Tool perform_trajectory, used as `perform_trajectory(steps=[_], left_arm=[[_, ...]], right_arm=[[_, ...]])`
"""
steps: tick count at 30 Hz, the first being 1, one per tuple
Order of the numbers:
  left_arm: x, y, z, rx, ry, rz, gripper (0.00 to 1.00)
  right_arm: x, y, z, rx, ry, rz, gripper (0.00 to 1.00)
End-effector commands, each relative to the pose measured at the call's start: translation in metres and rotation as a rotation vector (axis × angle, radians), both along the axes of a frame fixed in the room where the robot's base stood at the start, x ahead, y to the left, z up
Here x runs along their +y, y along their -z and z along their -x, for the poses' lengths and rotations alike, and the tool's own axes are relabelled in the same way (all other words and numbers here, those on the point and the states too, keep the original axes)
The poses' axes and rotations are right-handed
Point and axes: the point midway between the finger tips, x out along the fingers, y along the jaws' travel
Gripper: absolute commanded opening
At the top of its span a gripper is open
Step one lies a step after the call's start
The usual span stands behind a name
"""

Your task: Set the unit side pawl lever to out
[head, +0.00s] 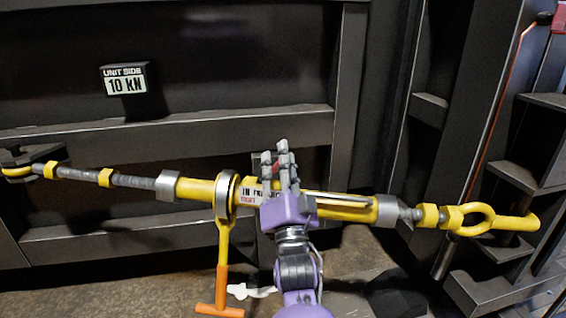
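A yellow ratchet turnbuckle (345,207) spans the head view from left to right. Its ratchet ring (223,196) carries a yellow handle with an orange T-grip (220,310) hanging down. A small label plate (248,191) with partly hidden lettering sits on the body just right of the ring. My purple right gripper (279,163) is in front of the body, right of the label, grey fingers pointing up. A small red patch shows between the fingers. The pawl lever cannot be clearly made out; the gripper covers that area. Whether the fingers touch anything cannot be told. My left gripper is out of view.
A "UNIT SIDE 10 KN" display (126,80) is on the dark panel behind. The turnbuckle's left end meets a dark bracket (30,155); its right end is a yellow hook (517,222). Dark metal steps (505,290) stand at right. Floor shows below.

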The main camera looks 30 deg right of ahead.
Motion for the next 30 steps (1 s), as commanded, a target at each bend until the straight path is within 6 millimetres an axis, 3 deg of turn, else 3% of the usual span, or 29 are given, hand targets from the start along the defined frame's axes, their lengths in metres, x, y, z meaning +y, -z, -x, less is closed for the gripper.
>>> perform_trajectory(steps=[5, 15, 21, 29, 30], left_arm=[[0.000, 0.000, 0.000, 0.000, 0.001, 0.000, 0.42], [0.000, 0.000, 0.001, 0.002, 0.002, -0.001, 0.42], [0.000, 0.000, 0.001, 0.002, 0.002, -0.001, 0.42], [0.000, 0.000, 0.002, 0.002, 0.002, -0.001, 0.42], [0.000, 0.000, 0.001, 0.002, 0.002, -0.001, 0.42]], right_arm=[[0.000, -0.020, 0.000, -0.006, 0.000, 0.002, 0.28], [0.000, -0.083, 0.001, -0.005, -0.001, 0.000, 0.28], [-0.001, -0.099, 0.001, -0.002, 0.001, 0.001, 0.28], [0.000, -0.100, 0.000, -0.001, 0.001, 0.000, 0.28], [-0.001, -0.100, 0.000, -0.001, 0.001, 0.000, 0.24]])
